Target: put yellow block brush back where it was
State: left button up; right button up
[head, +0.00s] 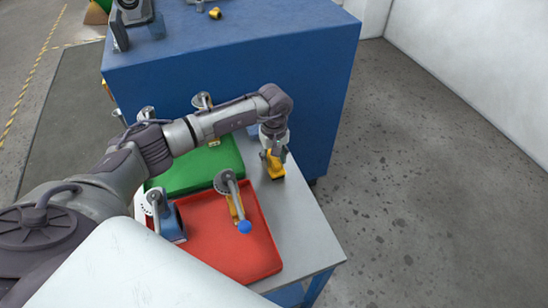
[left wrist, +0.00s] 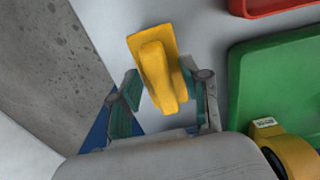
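The yellow block brush (head: 274,166) is at the right edge of the grey table (head: 306,222), beside the green tray. In the left wrist view the brush (left wrist: 156,70) shows its raised handle pointing toward my gripper. My left gripper (head: 271,150) is just above the brush, pointing down. In the left wrist view its two fingers (left wrist: 160,88) stand on either side of the handle, with a gap visible on the left side, so it looks open around the handle. Whether the right finger touches is unclear. My right gripper is not in view.
A green tray (head: 205,172) and a red tray (head: 253,262) lie on the table. A large blue bench (head: 232,70) stands behind. The floor at right is clear.

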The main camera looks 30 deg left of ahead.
aim_at(274, 158)
pick_arm(q)
jog(key=shift+r, duration=0.1)
jog(key=shift+r, duration=0.2)
notch_tip(274, 158, up, 12)
jog(key=b, duration=0.3)
jog(key=shift+f, duration=0.15)
dwell(1.2)
